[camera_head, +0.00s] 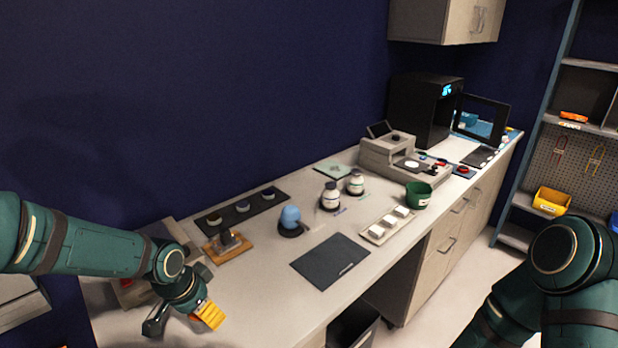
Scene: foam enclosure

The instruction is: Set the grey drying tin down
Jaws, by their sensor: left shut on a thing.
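My left gripper (182,314) is low over the near left end of the counter, pointing down. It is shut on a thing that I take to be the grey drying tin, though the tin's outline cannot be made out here. A ribbed orange-yellow piece (208,315) shows at the right side of the gripper. Whether the held thing touches the counter cannot be told. My right arm shows at the lower right, but its gripper is out of view.
A wooden board with a grey block (228,248) sits just behind my left gripper. A dark mat (331,262) lies right of it. A blue rounded object (290,217), bottles (331,196) and a green cup (418,195) stand farther along. Bare counter (260,298) lies right of the gripper.

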